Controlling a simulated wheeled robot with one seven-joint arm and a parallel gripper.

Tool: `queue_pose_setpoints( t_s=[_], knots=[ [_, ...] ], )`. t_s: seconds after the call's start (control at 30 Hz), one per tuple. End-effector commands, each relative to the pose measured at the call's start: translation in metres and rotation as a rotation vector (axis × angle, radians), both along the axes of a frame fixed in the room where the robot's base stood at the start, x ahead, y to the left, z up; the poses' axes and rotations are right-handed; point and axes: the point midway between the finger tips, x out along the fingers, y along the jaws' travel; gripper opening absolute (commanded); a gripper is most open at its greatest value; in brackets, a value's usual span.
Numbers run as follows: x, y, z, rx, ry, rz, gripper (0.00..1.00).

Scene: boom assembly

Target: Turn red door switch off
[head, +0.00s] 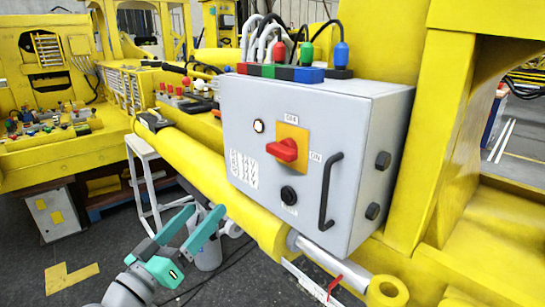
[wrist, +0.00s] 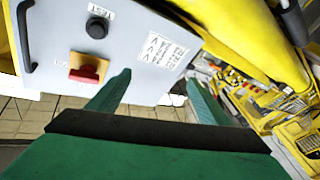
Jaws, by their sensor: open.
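The red door switch (head: 283,150) sits on a yellow plate (head: 291,134) on the door of a grey control box (head: 240,110). Its handle lies roughly horizontal, with an OFF label above the plate and an ON label to the right. In the wrist view the red switch (wrist: 84,75) shows left of the fingers, with the picture rolled over. My gripper (head: 205,214) is open and empty, low and to the left of the box, apart from the switch. Its two fingers also show in the wrist view (wrist: 160,80).
A black knob (head: 288,195) is below the switch and a black door handle (head: 330,190) to its right. A yellow boom cylinder (head: 200,172) runs under the box. Cables with coloured plugs (head: 306,52) rise from the box top. A white stool (head: 150,185) stands behind my gripper.

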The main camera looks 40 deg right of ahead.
Motion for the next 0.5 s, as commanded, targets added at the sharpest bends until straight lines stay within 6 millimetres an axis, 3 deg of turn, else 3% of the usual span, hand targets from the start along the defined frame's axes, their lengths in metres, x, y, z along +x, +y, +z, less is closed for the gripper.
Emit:
queue_pose_setpoints(
  t_s=[0.03, 0.2, 0.3, 0.5],
  knots=[
    [-0.007, -0.004, 0.023, 0.023, -0.039, -0.04, 0.72],
    [-0.04, -0.016, 0.081, 0.118, -0.151, -0.183, 0.72],
    [-0.06, -0.019, 0.106, 0.176, -0.211, -0.251, 0.72],
    [-0.088, -0.022, 0.134, 0.261, -0.288, -0.334, 0.72]
  ],
)
